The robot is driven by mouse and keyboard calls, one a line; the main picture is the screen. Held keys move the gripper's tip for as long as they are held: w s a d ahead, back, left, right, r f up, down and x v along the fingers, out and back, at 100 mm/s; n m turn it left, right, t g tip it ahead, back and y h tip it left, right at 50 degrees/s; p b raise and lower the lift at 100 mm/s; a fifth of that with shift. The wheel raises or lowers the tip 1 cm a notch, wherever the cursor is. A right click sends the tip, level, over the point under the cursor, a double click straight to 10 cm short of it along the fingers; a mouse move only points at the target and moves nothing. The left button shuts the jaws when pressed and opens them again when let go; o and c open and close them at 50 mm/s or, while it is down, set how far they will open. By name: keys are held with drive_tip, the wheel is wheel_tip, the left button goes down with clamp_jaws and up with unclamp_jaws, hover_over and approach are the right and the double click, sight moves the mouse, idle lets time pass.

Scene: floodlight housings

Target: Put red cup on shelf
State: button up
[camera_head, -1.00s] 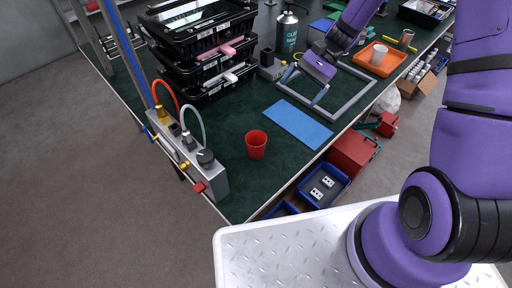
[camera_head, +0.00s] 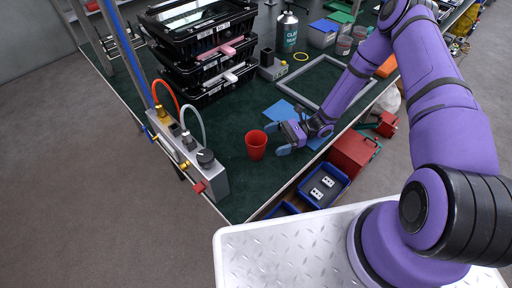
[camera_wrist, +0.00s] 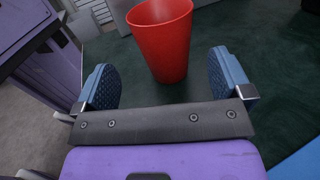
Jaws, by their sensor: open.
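The red cup (camera_head: 256,145) stands upright on the dark green table top near its front left corner. My gripper (camera_head: 278,139) is open just to the right of the cup, low over the table, with its blue fingertips pointing at it. In the wrist view the red cup (camera_wrist: 164,40) is just ahead of my open gripper (camera_wrist: 166,84), between the lines of its two fingers. The fingers do not appear to touch the cup. I cannot pick out the shelf for certain.
A grey valve block (camera_head: 186,155) with hoses stands left of the cup. Stacked black trays (camera_head: 203,72) are behind it. A blue sheet (camera_head: 279,111) lies partly under my arm, and a grey frame (camera_head: 318,88) lies behind it. Blue bins (camera_head: 323,199) sit below the table edge.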

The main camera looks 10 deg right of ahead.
sight(256, 145)
drive_tip(key=shift+s+a+f, duration=0.1)
drive_tip(key=shift+s+a, duration=0.05)
drive_tip(key=shift+a, duration=1.05)
drive_tip(key=shift+s+a+f, duration=0.1)
drive_tip(key=shift+s+a, duration=0.1)
drive_tip(key=shift+a, duration=0.95)
drive_tip(key=shift+s+a+f, duration=0.1)
drive_tip(key=shift+s+a, duration=0.05)
drive_tip(key=shift+a, duration=1.05)
drive_tip(key=shift+c, duration=0.5)
drive_tip(key=c, duration=0.9)
drive_tip(key=shift+r, duration=0.15)
drive_tip(key=shift+c, duration=0.2)
